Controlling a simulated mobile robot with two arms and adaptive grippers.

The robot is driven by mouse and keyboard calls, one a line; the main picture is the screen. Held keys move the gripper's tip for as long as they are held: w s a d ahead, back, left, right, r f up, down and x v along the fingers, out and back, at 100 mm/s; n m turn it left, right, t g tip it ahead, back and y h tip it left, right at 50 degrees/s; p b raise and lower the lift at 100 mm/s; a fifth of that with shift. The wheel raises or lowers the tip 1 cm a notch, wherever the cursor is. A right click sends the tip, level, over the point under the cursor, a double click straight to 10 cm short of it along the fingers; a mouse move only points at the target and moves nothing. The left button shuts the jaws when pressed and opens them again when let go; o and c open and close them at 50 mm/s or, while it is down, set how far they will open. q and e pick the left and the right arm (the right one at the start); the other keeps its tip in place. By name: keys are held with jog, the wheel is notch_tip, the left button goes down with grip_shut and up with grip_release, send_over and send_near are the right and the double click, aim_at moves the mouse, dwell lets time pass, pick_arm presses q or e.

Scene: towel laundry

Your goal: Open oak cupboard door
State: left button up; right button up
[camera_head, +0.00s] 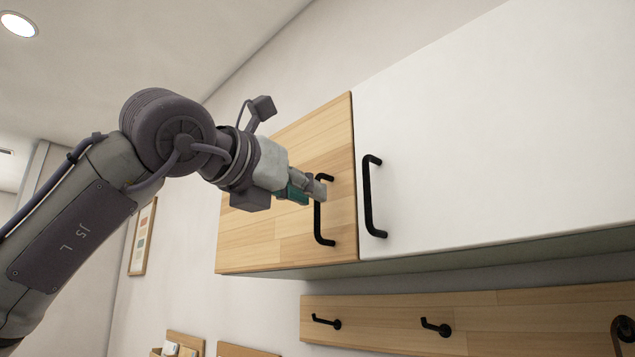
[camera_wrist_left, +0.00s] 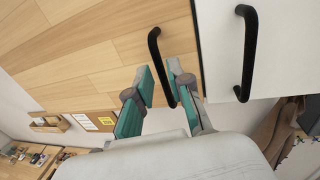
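The oak cupboard door (camera_head: 275,225) is shut, flush beside a white door. Its black bar handle (camera_head: 319,222) runs vertically near its right edge. My left gripper (camera_head: 318,188) is at the upper part of this handle. In the left wrist view the two teal-padded fingers of my left gripper (camera_wrist_left: 160,78) stand apart, with the black handle (camera_wrist_left: 156,48) passing between their tips. A narrow gap seems to show beside the bar, so the fingers look open around it. The oak door (camera_wrist_left: 100,45) fills the upper left there. My right gripper is in neither view.
A white cupboard door (camera_head: 480,140) with its own black handle (camera_head: 369,200) adjoins on the right, close to my gripper. Below runs a wooden rail (camera_head: 380,310) with black hooks (camera_head: 436,327). A framed picture (camera_head: 143,237) hangs on the left wall.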

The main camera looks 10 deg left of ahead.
pick_arm(q)
jog(key=shift+p+x, duration=0.45)
jog(key=shift+x, duration=1.15)
jog(key=shift+s, duration=0.1)
grip_shut()
